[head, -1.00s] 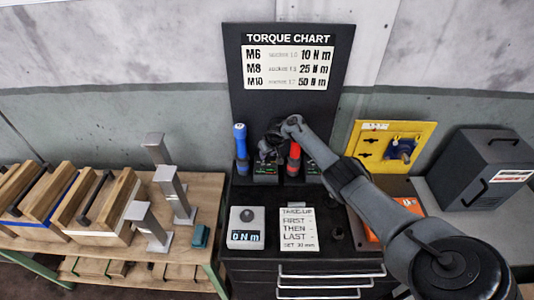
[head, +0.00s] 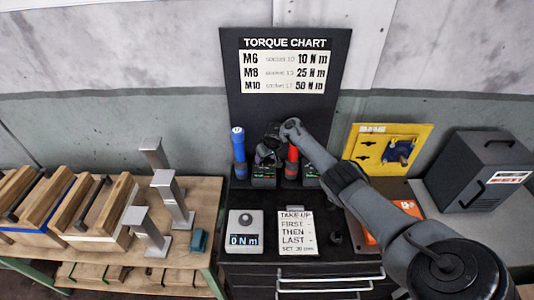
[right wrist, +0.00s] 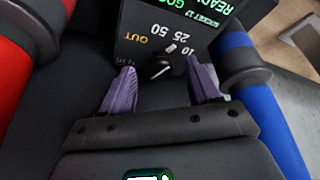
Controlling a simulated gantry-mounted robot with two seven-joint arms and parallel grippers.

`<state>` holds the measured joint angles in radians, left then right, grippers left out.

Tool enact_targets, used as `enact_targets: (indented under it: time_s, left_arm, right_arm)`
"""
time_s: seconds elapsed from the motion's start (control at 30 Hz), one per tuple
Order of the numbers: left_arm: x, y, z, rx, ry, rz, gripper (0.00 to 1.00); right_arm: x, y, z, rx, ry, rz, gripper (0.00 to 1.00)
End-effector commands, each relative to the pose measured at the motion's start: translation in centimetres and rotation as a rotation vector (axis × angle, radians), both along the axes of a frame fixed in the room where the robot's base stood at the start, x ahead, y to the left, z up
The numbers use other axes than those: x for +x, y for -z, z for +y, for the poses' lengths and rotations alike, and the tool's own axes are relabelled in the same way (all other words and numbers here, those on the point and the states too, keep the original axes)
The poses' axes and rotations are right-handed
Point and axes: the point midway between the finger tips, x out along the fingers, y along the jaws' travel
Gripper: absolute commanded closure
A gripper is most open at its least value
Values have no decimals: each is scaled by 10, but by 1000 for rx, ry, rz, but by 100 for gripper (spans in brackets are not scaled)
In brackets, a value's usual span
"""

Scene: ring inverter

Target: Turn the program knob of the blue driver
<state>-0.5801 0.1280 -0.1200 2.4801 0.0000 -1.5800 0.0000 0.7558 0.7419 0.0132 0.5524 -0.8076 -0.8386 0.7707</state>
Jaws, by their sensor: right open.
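The blue driver (head: 238,148) stands upright in its dock at the back of the black bench, left of my right gripper (head: 268,152). In the right wrist view its blue body (right wrist: 268,100) is at the right. A black box with the dark program knob (right wrist: 160,69) faces that camera upside down, marked 10, 25, 50 and OUT. A white pointer mark shows near the 10. My right gripper (right wrist: 161,76) is open, its purple fingertips on either side of the knob. Contact with the knob cannot be told. My left gripper is not in view.
The red driver (head: 292,160) stands close on the right of my gripper, and at the left in the right wrist view (right wrist: 25,60). A torque chart (head: 285,70) stands behind. A 0 N m meter (head: 244,231) and take-up card (head: 297,232) lie in front.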

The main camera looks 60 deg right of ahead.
Motion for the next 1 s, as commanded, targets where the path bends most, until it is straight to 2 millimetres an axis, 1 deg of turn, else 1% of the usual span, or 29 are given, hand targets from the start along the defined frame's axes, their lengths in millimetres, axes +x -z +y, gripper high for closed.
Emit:
enact_targets:
  time_s: [0.17,0.4,0.6,0.8,1.0]
  left_arm:
    - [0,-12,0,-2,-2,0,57]
    - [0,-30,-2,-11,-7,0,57]
    - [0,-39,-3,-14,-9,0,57]
    - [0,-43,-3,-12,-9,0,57]
    - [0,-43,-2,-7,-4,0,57]
  right_arm:
    - [-6,-18,1,-2,0,0,39]
    - [-19,-53,8,-3,-1,-1,39]
    - [-29,-81,13,-2,0,0,39]
    - [-35,-95,17,0,1,0,39]
    - [-37,-98,18,-1,1,2,39]
